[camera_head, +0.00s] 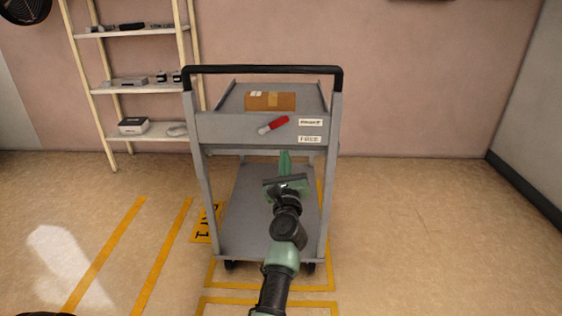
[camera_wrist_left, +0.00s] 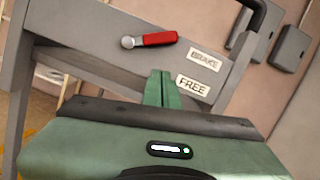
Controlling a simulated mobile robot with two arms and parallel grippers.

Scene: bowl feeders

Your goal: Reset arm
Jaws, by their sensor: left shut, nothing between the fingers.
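My left arm comes up from the bottom of the head view, with my left gripper (camera_head: 285,160) in front of a grey cart (camera_head: 225,130). Its green fingers are shut together with nothing between them. In the left wrist view the gripper (camera_wrist_left: 162,88) points at the cart's front panel (camera_wrist_left: 90,35), just below a red brake lever (camera_wrist_left: 150,40). The lever (camera_head: 273,125) lies near level, its red end tilted up to the right in the head view. The fingers look apart from the lever. My right gripper is not in view.
A "BRAKE" label (camera_head: 310,122) and a "FREE" label (camera_head: 310,139) sit right of the lever. A cardboard box (camera_head: 270,101) lies on the cart's top tray. A shelf rack (camera_head: 135,88) stands behind left. Floor to the right is clear.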

